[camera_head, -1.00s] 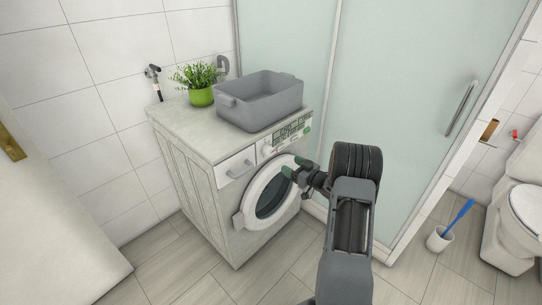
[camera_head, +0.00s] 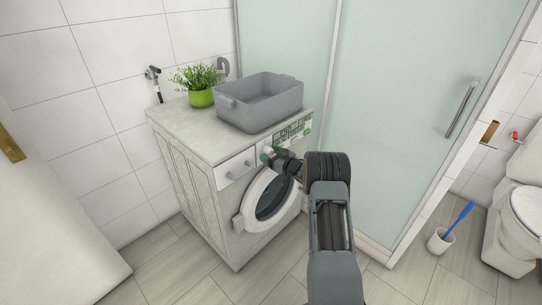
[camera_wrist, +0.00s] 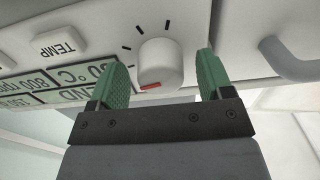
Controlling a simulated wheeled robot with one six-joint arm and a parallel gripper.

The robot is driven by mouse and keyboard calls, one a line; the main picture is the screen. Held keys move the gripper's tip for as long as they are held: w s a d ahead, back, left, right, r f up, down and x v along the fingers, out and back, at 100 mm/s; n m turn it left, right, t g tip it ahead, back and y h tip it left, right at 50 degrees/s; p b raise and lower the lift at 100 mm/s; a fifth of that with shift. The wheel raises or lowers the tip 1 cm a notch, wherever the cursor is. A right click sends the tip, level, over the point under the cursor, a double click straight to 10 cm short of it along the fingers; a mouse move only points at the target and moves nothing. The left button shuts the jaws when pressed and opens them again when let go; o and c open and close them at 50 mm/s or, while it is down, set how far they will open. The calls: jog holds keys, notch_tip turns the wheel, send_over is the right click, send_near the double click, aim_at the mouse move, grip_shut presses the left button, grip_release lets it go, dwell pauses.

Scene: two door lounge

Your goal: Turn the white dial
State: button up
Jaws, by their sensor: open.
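The white dial (camera_wrist: 160,62) is on the washing machine's control panel, with a red mark on its lower edge in the wrist view. My gripper (camera_wrist: 160,75) is open, with one green fingertip on each side of the dial. A gap shows between the dial and each finger in the wrist view. In the head view my gripper (camera_head: 268,154) is at the front panel of the washing machine (camera_head: 205,185), and the dial is mostly hidden there.
A grey basin (camera_head: 238,112) and a green potted plant (camera_head: 201,92) stand on the machine. The drawer handle (camera_wrist: 290,62) is beside the dial. A TEMP button (camera_wrist: 58,43) and displays are on the other side. A glass shower wall (camera_head: 400,110) stands to the right.

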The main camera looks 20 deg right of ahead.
jog(key=shift+c, duration=0.3)
jog(key=c, duration=0.9)
jog(key=shift+o, duration=0.2)
jog(key=shift+f, duration=0.1)
jog(key=shift+n+b, duration=0.3)
jog(key=shift+b, duration=0.1)
jog(key=n+b, duration=0.1)
jog(key=b, duration=0.1)
jog(key=n+b, duration=0.1)
jog(key=shift+f+n+b, duration=0.25)
jog(key=shift+n+b, duration=0.05)
jog(key=shift+b, duration=0.05)
jog(key=n+b, duration=0.5)
jog(key=b, duration=0.1)
jog(key=shift+n, duration=0.3)
jog(key=n+b, duration=0.3)
jog(key=b, duration=0.1)
jog(key=shift+d, duration=0.1)
jog(key=n+b, duration=0.3)
jog(key=n, duration=0.1)
jog(key=shift+r, duration=0.25)
jog(key=shift+r+n, duration=0.1)
jog(key=shift+n, duration=0.2)
